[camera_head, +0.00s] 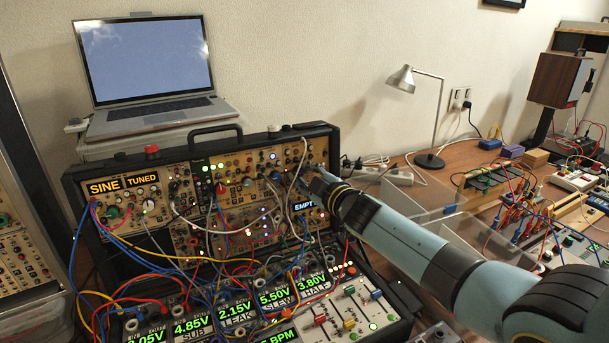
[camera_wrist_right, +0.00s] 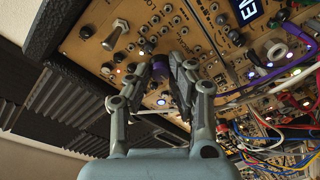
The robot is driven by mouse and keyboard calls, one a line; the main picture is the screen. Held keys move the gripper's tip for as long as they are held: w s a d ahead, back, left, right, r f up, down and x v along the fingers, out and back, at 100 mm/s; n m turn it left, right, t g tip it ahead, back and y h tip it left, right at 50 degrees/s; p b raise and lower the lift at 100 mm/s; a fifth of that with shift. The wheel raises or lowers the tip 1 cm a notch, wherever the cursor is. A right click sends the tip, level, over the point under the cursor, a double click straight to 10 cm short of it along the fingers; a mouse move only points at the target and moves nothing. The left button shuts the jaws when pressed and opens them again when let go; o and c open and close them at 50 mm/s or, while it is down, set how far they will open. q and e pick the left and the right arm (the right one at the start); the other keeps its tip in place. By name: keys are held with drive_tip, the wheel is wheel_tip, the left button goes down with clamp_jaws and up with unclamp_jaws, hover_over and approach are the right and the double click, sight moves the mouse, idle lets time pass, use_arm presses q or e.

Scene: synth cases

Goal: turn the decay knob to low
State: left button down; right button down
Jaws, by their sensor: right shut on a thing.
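The modular synth case (camera_head: 236,134) stands open, with a tan upper panel full of knobs, jacks and lights. My right gripper (camera_head: 303,180) reaches in from the right to the right part of this upper panel. In the right wrist view, my right gripper (camera_wrist_right: 163,62) has its two dark fingers at the tan panel (camera_wrist_right: 205,42). It is shut on a small knob, mostly hidden by the fingers. I cannot read the decay label or see where the knob points. My left gripper is not in view.
Patch cables (camera_head: 165,262) hang in front of the case, and a purple cable (camera_wrist_right: 262,72) runs close to my fingers. A laptop (camera_head: 148,65) stands behind the case. A clear acrylic box (camera_head: 440,228) lies below my right arm. A lamp (camera_head: 403,80) stands behind.

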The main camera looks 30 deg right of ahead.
drive_tip(key=c, duration=1.2)
unclamp_jaws()
drive_tip(key=shift+a, duration=0.1)
drive_tip(key=s, duration=1.2)
drive_tip(key=shift+d+r, duration=0.3)
drive_tip(key=shift+r, duration=0.05)
